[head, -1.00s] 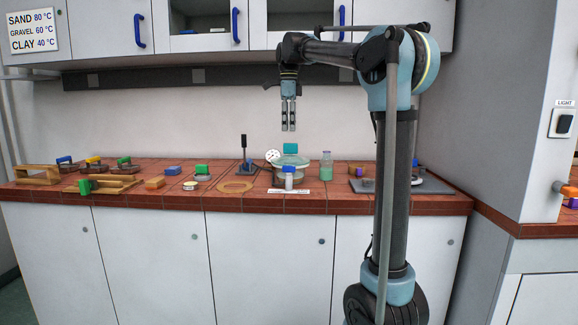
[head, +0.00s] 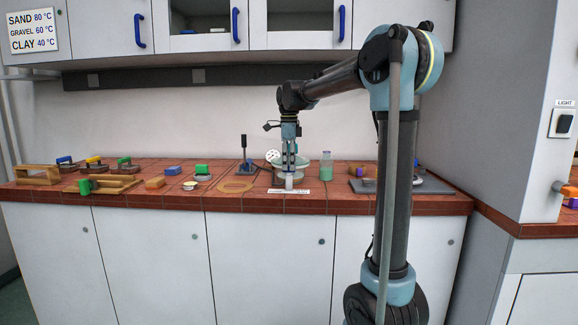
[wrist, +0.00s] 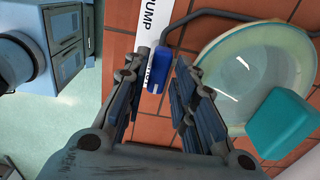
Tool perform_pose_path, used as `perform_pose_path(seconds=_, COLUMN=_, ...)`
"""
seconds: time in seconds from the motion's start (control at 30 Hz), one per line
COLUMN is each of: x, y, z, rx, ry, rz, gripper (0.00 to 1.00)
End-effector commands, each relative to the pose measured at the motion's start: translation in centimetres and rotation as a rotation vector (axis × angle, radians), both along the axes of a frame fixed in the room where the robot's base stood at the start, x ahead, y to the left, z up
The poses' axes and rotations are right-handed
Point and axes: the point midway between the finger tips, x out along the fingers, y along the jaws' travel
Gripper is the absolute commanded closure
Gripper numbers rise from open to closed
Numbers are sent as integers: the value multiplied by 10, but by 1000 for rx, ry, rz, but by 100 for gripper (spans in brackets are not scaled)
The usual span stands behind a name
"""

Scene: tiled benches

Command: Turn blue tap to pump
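The blue tap (wrist: 157,70) shows in the wrist view between my gripper's two fingers, with a dark tube running from it. A white strip reading "PUMP" (wrist: 150,22) lies beside it; the strip also shows at the bench front in the head view (head: 290,191). My gripper (wrist: 157,80) is open, with a finger on each side of the tap and no clear contact. In the head view my gripper (head: 289,167) points down over the tap, hiding its upper part. A round glass vessel (wrist: 228,50) with a teal knob (wrist: 278,125) is to the right.
A bottle of green liquid (head: 326,168) stands right of the vessel. A perforated white disc (head: 273,156) and a dark upright handle (head: 244,145) are to the left. A wooden ring (head: 236,187) lies further left. Wall cabinets (head: 290,25) hang above the bench.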

Motion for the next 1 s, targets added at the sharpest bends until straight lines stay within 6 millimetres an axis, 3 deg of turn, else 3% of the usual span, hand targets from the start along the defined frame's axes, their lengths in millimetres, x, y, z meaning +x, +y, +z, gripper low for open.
perform_pose_path(seconds=0.3, x=0, y=0, z=-3, rx=0, ry=0, rz=0, gripper=75)
perform_pose_path(seconds=0.33, x=0, y=0, z=-3, rx=0, ry=0, rz=0, gripper=77)
perform_pose_path(seconds=0.43, x=0, y=0, z=-3, rx=0, ry=0, rz=0, gripper=100)
perform_pose_path(seconds=1.0, x=1, y=0, z=-2, rx=0, ry=-3, rz=111, gripper=100)
